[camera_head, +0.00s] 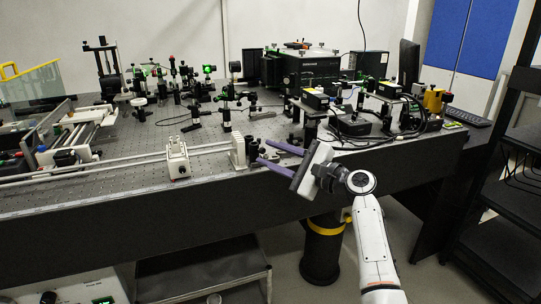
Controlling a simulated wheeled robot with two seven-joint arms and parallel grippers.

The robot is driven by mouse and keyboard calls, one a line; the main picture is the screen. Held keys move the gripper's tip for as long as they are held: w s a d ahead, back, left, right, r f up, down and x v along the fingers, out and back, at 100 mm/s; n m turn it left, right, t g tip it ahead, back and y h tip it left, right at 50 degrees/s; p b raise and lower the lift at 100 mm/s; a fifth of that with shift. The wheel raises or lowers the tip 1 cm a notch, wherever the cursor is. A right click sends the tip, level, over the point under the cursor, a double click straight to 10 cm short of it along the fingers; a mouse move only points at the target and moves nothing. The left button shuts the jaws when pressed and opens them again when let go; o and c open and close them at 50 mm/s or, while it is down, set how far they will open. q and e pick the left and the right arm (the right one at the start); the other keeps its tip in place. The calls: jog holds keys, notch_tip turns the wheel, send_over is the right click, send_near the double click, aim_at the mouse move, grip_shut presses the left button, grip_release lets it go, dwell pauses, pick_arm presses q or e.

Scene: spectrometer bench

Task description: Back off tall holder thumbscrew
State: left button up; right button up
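A white holder (238,153) stands at the front edge of the bench, at the end of the long rails. A dark knob-like part (252,149) shows on its right side, and it may be the thumbscrew; it is too small to be sure. My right gripper (262,152) reaches in from the right with its two purple fingers spread apart. The fingertips are just right of the dark part, and I cannot tell whether they touch it. A second white holder (178,159) stands farther left on the rails. I cannot tell from its size which holder is the tall one. My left gripper is out of view.
The perforated optical bench (120,190) carries many posts and mounts behind the holders. Small boxes with cables (350,126) stand close behind my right gripper. Two long rails (115,165) run along the front left. Space in front of the bench edge is open.

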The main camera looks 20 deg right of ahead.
jog(key=shift+w+a, duration=0.15)
jog(key=shift+w, duration=0.15)
grip_shut()
